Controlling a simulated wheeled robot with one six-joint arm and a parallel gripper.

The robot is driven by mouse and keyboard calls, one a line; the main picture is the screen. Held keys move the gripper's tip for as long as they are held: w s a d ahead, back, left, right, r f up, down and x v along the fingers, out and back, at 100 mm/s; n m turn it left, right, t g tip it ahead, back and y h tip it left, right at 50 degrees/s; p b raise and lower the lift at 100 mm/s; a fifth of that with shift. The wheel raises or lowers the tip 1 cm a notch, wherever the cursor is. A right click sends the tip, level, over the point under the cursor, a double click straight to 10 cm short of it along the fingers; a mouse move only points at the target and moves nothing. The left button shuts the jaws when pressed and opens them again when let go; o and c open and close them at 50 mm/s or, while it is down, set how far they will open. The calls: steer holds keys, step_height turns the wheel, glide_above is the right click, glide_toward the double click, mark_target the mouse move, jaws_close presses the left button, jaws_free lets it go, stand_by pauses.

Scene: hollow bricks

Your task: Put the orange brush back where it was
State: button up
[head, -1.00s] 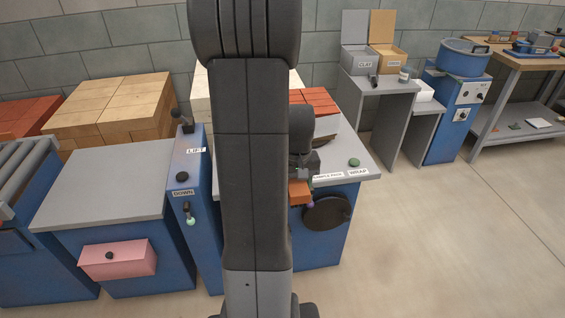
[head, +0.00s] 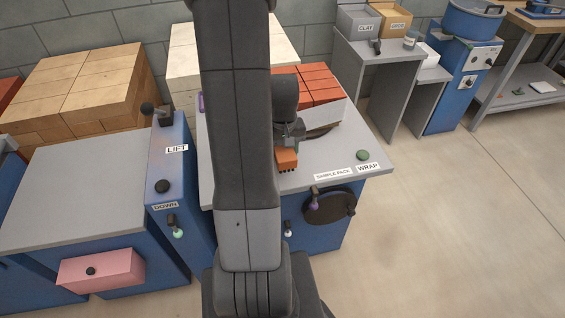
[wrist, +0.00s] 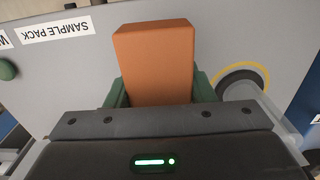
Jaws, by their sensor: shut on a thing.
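The orange brush (head: 287,157) is in my gripper, over the grey worktop (head: 235,172) left of the SAMPLE PACK label. Dark bristles show at its lower end in the head view. In the wrist view its orange body (wrist: 155,62) stands between the green fingers of my gripper (wrist: 158,92), which is shut on it. My arm hides part of the worktop. I cannot tell whether the brush touches the worktop.
Red bricks (head: 318,83) stand behind the brush. A green button (head: 363,155) sits by the WRAP label. A dark wheel (head: 338,207) is on the front. The LIFT post (head: 172,160) stands left. Floor is free at right (head: 470,210).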

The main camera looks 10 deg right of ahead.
steer(key=shift+f, duration=2.45)
steer(key=shift+f, duration=0.2)
steer(key=o, duration=1)
steer(key=shift+o, duration=0.2)
step_height(320, 180, up, 12)
steer(key=shift+r, duration=0.25)
steer(key=shift+p, duration=0.3)
